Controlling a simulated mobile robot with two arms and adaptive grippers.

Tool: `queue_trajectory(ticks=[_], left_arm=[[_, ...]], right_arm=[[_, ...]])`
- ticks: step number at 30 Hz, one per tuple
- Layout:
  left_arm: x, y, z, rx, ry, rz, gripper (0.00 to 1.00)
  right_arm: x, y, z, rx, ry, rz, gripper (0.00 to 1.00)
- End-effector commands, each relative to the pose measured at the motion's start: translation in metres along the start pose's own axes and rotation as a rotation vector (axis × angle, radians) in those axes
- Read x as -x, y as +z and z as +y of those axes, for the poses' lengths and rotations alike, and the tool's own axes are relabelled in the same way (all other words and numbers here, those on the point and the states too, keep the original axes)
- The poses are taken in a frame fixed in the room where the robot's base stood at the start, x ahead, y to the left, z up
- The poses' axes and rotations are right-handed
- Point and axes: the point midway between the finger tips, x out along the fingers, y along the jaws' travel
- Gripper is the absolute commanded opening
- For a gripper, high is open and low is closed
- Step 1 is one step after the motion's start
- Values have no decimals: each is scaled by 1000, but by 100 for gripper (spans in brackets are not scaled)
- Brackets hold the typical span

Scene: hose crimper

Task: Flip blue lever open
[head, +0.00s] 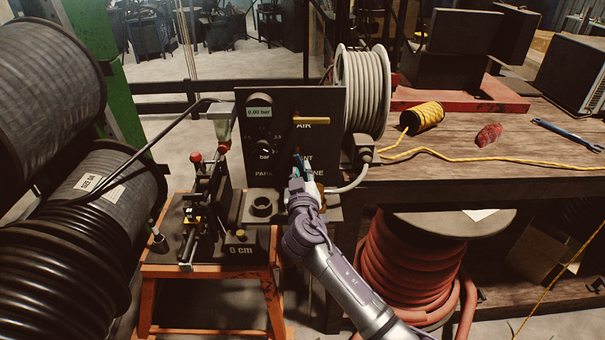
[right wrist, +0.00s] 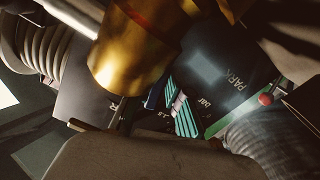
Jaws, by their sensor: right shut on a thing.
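The dark control panel (head: 265,108) stands upright in the middle of the head view, with a gauge reading 0,00 bar. My right gripper (head: 300,168) is at its lower right part, shut on what looks like the blue lever, mostly hidden by the fingers in the head view. In the right wrist view, a small piece of the blue lever (right wrist: 154,97) shows beside the teal finger pads of my right gripper (right wrist: 180,112). A brass-coloured cylinder (right wrist: 130,55) covers part of that view. My left gripper is out of view.
A yellow lever (head: 311,121) sticks out sideways above my gripper. The crimper parts (head: 205,205) sit on an orange stand (head: 205,271) to the left.

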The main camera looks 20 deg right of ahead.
Motion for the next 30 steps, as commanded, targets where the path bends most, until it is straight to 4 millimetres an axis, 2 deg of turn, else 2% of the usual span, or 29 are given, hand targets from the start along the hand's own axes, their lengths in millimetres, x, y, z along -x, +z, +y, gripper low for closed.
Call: queue_trajectory(ticks=[1, 3, 9, 14, 24, 25, 29, 30], left_arm=[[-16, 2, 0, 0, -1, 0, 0], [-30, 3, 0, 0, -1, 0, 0], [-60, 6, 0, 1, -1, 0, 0], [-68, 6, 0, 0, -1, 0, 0], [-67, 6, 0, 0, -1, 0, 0], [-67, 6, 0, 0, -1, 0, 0], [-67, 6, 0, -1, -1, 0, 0], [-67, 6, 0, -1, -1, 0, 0]], right_arm=[[0, 7, -5, -39, 0, 1, 0], [0, 8, -8, -99, 0, 3, 0], [0, 5, -13, -270, 1, 2, 0], [0, 0, -14, -347, 0, 2, 0], [0, -2, -13, -359, 0, 0, 0], [0, -2, -13, -359, 0, 0, 19], [0, -2, -13, -358, 0, 1, 41], [0, -2, -13, -358, 0, 1, 42]])
